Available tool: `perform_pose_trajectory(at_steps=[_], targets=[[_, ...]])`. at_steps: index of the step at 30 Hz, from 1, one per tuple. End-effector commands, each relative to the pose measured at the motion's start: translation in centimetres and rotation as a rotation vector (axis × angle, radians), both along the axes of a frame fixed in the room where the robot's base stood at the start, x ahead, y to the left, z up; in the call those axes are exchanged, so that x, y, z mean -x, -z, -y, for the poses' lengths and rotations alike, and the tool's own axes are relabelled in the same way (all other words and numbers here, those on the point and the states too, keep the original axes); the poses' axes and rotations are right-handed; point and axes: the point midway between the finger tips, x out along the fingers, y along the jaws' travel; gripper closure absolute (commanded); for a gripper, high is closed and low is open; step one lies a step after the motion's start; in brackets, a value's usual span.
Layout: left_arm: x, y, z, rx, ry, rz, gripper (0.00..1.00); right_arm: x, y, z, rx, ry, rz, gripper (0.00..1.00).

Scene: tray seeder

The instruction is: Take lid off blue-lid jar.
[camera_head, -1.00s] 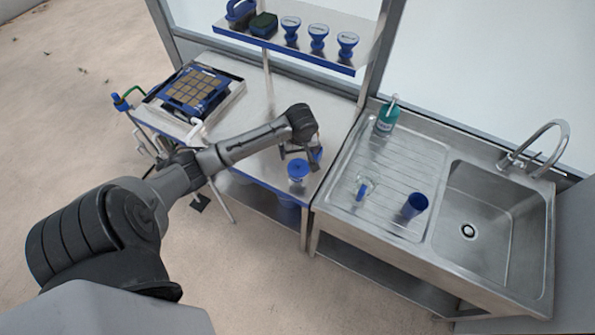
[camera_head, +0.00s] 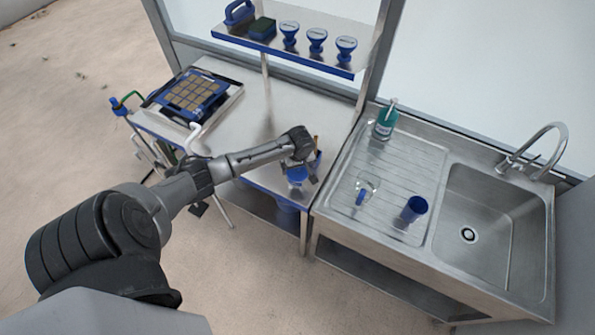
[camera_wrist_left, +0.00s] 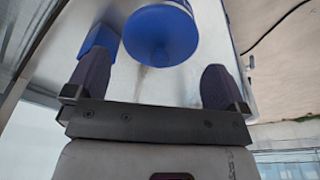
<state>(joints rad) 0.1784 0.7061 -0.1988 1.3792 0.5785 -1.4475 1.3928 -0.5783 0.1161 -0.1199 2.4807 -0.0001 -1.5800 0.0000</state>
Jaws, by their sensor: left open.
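The blue-lid jar (camera_head: 297,176) stands upright near the front right corner of the steel table. In the left wrist view its round blue lid (camera_wrist_left: 160,37) shows just beyond the fingertips, roughly centred between them. My left gripper (camera_head: 299,168) is over the jar, partly hiding it. It is open, with its two dark fingers (camera_wrist_left: 155,75) apart and nothing held between them. I cannot tell whether either finger touches the lid. My right gripper is not in view.
A blue container (camera_head: 317,158) stands close beside the jar. The seed tray (camera_head: 222,104) is at the table's far left. The sink unit (camera_head: 340,205) to the right holds a clear jug (camera_head: 371,184), a blue cup (camera_head: 414,208) and a soap bottle (camera_head: 386,121). A shelf (camera_head: 300,53) hangs behind.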

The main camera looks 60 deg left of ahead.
Motion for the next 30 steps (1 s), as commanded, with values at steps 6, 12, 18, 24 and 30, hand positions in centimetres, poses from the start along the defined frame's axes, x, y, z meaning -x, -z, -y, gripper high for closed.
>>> perform_pose_trajectory(at_steps=[6, 12, 18, 24, 30], targets=[[-0.1, 2.3, -0.3, -0.001, 0.001, -0.001, 0.00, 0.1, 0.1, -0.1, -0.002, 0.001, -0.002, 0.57], [-0.1, 2.7, -0.4, -0.002, 0.002, 0.001, 0.00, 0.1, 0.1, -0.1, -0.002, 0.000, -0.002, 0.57], [-0.1, 2.7, -0.4, -0.002, 0.002, 0.001, 0.07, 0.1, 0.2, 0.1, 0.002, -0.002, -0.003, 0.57], [-0.1, 2.7, -0.4, -0.002, 0.002, 0.000, 0.26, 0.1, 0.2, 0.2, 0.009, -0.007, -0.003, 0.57], [-0.1, 2.6, -0.4, -0.002, 0.002, 0.000, 0.35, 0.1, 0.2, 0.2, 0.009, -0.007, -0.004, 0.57]])
